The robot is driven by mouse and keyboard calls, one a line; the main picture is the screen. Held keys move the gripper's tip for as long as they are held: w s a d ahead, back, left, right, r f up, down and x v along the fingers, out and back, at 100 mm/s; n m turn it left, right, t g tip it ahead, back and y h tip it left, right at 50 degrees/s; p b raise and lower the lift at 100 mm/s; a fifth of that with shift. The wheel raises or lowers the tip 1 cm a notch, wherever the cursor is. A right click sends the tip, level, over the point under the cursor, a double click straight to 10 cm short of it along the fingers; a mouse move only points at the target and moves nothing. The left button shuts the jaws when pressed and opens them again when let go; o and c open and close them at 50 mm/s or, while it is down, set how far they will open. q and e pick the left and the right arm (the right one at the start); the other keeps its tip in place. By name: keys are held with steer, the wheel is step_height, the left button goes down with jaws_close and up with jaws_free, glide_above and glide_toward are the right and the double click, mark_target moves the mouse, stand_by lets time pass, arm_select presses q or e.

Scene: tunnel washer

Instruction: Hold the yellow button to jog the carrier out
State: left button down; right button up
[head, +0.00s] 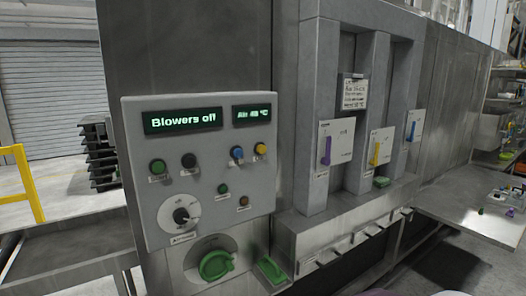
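The yellow button (260,149) is a round button at the upper right of the grey control panel (140,190), just right of a blue button (236,152). Nothing touches it or covers it. The panel's left display (182,120) reads "Blowers off" and the smaller display (251,116) shows an air temperature, which looks like 48 °C. I cannot make out a carrier in this view. Neither of my grippers is in view.
The panel also has green (157,166) and black (189,160) buttons and a rotary knob (181,214). A round green handle (215,265) is below. Dispensers with purple (327,150) and yellow (376,153) levers stand right. A steel table (455,205) is far right.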

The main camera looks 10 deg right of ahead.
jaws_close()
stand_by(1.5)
